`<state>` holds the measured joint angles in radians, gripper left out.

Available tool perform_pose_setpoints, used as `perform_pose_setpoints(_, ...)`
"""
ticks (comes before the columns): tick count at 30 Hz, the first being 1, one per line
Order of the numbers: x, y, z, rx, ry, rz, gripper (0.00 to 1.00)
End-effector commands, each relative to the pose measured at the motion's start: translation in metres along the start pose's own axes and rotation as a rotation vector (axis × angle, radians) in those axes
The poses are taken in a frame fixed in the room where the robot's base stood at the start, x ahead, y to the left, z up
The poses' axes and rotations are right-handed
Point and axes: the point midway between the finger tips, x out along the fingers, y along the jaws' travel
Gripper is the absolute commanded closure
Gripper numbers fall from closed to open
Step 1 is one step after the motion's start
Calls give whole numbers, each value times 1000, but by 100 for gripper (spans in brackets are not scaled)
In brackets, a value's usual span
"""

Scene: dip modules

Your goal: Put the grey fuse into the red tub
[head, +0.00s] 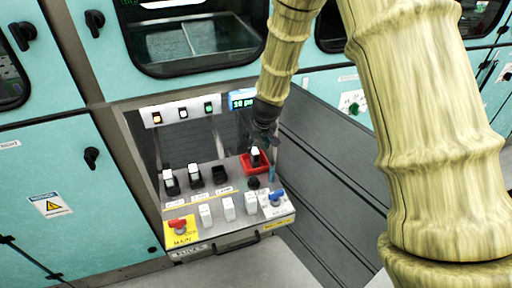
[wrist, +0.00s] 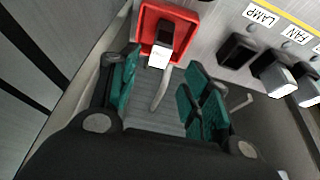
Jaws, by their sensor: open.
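The red tub (head: 266,169) stands at the right of the panel, below the small display. In the wrist view the tub (wrist: 148,17) is at the top. A fuse with a black body and light grey-white end (head: 255,154) is in the tub and looks upright. It also shows in the wrist view (wrist: 161,55), its pale end toward me. My gripper (wrist: 162,88) is open, its teal pads apart with nothing between them. The fuse is just beyond the fingertips, and I see no contact. In the head view my gripper (head: 264,128) hangs just above the tub.
Two similar modules (head: 171,180) (head: 195,176) sit in a row with an empty black socket (head: 220,175). White switches (head: 228,209), a red lever (head: 178,226) and a blue lever (head: 276,197) line the front. Grey panelling lies to the right.

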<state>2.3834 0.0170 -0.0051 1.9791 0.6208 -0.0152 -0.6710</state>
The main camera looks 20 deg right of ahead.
Motion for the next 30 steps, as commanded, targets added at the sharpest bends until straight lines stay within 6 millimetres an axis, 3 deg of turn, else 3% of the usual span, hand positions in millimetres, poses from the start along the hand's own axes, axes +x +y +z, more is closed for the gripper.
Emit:
perform_pose_setpoints(6,-27,0,0,0,1,1,52)
perform_pose_setpoints(12,-40,1,0,1,0,1,52)
perform_pose_setpoints(30,-43,0,0,1,0,0,52)
